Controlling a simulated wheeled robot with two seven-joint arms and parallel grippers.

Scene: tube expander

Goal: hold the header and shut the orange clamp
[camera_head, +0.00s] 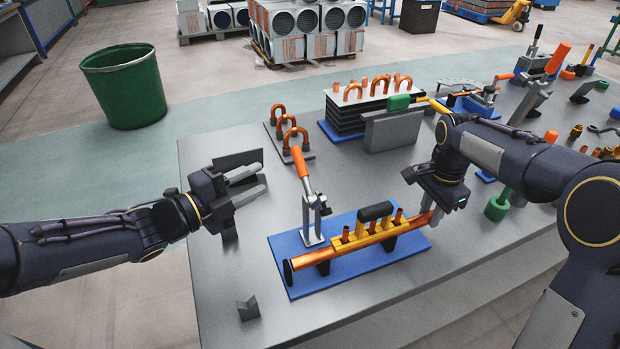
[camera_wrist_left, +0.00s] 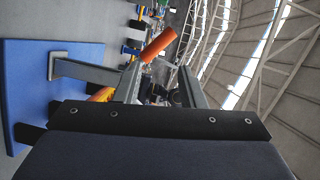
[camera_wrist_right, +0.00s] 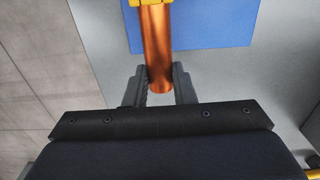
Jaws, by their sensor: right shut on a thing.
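The copper header (camera_head: 306,260) is a long pipe with short upright stubs, lying in supports on a blue base plate (camera_head: 308,286). A yellow bar with a black grip lies along it. The orange clamp (camera_head: 300,164) stands at the plate's back left, its handle raised and leaning slightly left. My left gripper (camera_head: 247,184) is open and empty, left of the clamp and apart from it. In the left wrist view the orange handle (camera_wrist_left: 158,44) shows beyond the open fingers. My right gripper (camera_head: 432,212) is shut on the header's right end, which also shows between its fingers in the right wrist view (camera_wrist_right: 157,45).
Copper U-bends on a small plate (camera_head: 308,155) stand behind the clamp. A dark grey block (camera_head: 238,160) is behind my left gripper, and a small grey wedge (camera_head: 248,308) is near the table's front left.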

